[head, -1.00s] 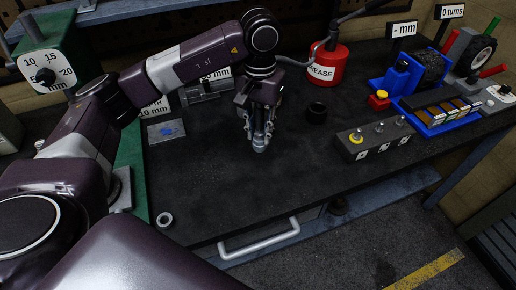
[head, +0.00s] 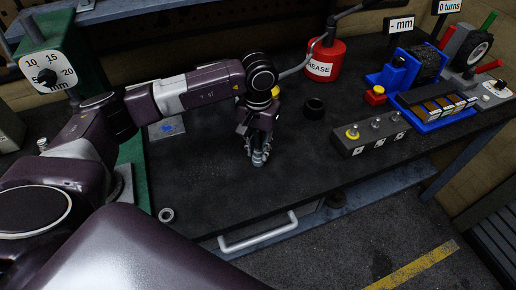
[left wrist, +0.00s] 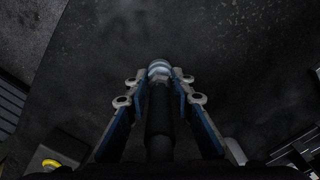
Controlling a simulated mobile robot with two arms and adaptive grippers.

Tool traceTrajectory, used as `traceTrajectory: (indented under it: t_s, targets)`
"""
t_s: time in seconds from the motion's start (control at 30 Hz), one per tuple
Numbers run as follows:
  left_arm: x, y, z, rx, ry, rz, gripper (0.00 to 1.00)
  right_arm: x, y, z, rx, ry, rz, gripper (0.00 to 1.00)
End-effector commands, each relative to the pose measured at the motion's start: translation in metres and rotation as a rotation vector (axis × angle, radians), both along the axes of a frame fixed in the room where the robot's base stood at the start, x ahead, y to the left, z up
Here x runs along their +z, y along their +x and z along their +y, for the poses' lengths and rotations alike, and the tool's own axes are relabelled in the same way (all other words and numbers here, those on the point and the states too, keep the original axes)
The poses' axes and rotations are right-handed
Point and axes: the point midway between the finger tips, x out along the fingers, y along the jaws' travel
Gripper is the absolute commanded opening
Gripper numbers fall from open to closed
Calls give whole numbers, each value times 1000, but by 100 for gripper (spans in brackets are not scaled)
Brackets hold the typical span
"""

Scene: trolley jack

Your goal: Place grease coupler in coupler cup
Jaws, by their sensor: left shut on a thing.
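My left gripper (head: 258,158) points down over the dark bench, to the left of and nearer than the coupler cup. It is shut on the grease coupler (left wrist: 159,68), whose silvery tip shows between the fingers in the left wrist view, with a dark body behind it. The coupler is mostly hidden by the fingers in the head view. The coupler cup (head: 314,107) is a small black round cup standing on the bench. It is apart from the gripper. My right gripper is out of view.
A red grease canister (head: 325,62) with a hose towards my gripper stands behind the cup. A grey block with several knobs (head: 370,138) stands to the right, blue fixtures (head: 440,117) further right. A light ring (head: 166,215) lies at the front left. The middle bench is clear.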

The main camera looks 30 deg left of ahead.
Motion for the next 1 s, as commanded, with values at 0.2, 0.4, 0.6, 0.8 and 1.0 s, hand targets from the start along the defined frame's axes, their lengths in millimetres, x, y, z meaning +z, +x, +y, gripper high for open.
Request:
traceTrajectory:
  t_s: [0.2, 0.4, 0.6, 0.8, 1.0]
  targets:
    - [-1, 0, 0, 0, 1, 1, 40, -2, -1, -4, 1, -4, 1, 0]
    - [-1, 0, 0, 1, 1, 1, 40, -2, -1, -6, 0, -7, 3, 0]
    - [4, 0, 0, 0, 0, -1, 40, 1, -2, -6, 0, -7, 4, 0]
    - [39, 2, 0, 0, 0, -8, 40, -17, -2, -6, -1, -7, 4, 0]
    - [83, 2, 0, 0, -1, -6, 40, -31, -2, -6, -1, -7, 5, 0]
